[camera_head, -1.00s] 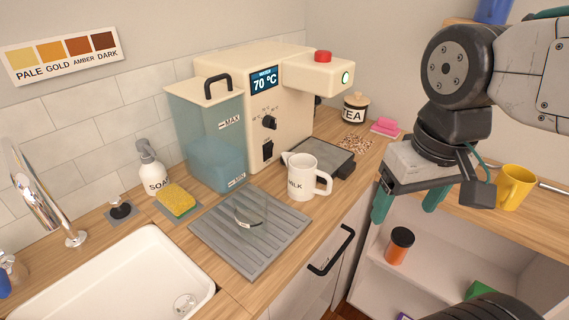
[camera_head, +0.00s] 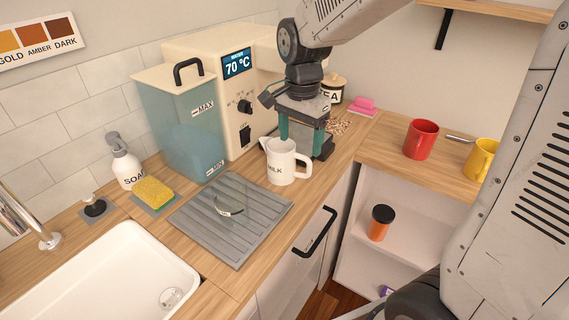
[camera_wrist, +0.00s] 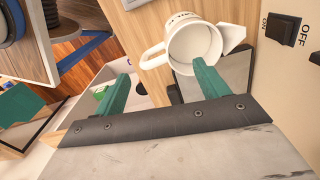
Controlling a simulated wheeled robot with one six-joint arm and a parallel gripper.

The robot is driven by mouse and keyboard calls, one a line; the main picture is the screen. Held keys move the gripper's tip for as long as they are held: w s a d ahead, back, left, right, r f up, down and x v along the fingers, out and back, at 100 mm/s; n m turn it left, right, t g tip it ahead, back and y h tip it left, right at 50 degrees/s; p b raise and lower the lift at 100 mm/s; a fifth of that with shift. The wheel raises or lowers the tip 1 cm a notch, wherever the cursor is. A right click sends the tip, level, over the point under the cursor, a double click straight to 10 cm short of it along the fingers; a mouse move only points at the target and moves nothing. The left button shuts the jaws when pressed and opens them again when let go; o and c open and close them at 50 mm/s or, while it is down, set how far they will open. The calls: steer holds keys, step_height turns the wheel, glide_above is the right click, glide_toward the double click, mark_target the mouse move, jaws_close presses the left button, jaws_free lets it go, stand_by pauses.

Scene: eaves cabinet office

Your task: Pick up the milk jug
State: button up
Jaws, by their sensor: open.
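The white milk jug (camera_head: 281,166), lettered MILK, stands upright on the wooden counter beside the grey drying mat, its handle to the right. In the wrist view the jug (camera_wrist: 195,45) shows from above, empty inside, with its handle at the left and its spout at the right. My gripper (camera_head: 299,150) is open with green fingers pointing down, just behind and above the jug in the head view. In the wrist view my gripper (camera_wrist: 160,72) has its fingers apart, with the handle side of the jug near the gap. I cannot tell whether a finger touches it.
The cream machine (camera_head: 225,75) with its blue-tinted tank (camera_head: 190,130) stands behind the jug. The ribbed mat (camera_head: 230,215) holds a clear glass item. A red mug (camera_head: 421,139) and a yellow mug (camera_head: 481,160) stand on the right counter. The sink (camera_head: 110,280) is front left.

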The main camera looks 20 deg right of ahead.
mark_target(303, 158)
step_height(303, 158, down, 4)
steer(key=shift+r, duration=0.15)
steer(key=shift+s+d+f, duration=0.1)
steer(key=shift+d+f, duration=0.05)
steer(key=shift+f, duration=0.75)
steer(key=shift+s+d+f, duration=0.1)
steer(key=shift+d+f, duration=0.05)
steer(key=shift+f, duration=0.75)
steer(key=shift+s+d+f, duration=0.1)
steer(key=shift+d+f, duration=0.05)
steer(key=shift+f, duration=0.75)
steer(key=c, duration=1.5)
